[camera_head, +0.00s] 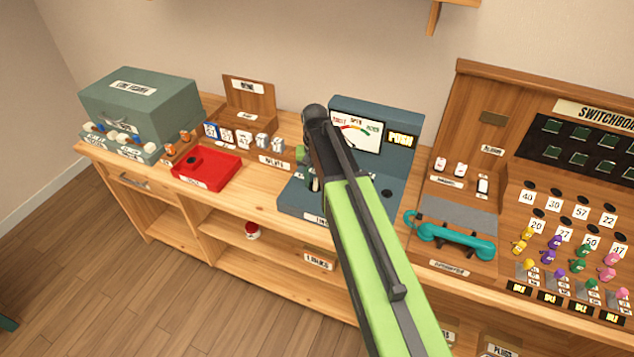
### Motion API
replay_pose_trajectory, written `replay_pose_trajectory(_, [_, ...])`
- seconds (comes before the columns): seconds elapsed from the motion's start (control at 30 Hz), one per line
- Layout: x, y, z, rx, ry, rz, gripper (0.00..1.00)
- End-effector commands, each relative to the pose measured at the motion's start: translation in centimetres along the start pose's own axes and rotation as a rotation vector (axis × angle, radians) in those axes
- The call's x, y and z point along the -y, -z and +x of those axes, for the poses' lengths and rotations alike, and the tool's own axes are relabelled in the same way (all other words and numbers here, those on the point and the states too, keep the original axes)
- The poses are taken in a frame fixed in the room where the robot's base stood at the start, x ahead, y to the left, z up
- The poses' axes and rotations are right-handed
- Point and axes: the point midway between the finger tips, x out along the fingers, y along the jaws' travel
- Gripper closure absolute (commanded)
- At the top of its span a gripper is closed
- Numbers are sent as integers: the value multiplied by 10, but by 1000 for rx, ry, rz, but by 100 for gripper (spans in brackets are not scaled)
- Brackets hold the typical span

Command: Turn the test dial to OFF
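The blue-grey test box (403,118) stands on the wooden counter, with a white gauge (366,136) on its upright panel and a lit yellow label to the right. A dark round hole or knob (387,194) shows on its flat base, right of my arm. I cannot make out the test dial for sure; my arm covers much of the base. My green arm reaches up from the lower right across the box.
A teal handset (449,236) lies right of the box, before the wooden switchboard (575,110) with its coloured plugs. A red tray (206,169) and a grey-green cabinet (140,97) stand to the left. Small numbered blocks (243,138) line a wooden rack.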

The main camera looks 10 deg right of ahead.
Motion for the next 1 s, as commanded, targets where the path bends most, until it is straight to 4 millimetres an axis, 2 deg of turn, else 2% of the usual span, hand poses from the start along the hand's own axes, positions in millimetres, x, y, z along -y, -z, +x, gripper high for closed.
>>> replay_pose_trajectory(0.03, [0,0,0,0,0,0,70])
replay_pose_trajectory(0.27, [0,0,0,0,0,0,100])
replay_pose_trajectory(0.47, [-1,0,0,0,0,1,100])
replay_pose_trajectory(0.5, [-6,2,0,0,0,2,100])
replay_pose_trajectory(0.67, [-2,0,0,0,-3,-11,100])
replay_pose_trajectory(1.0, [-2,0,0,0,-3,-180,100])
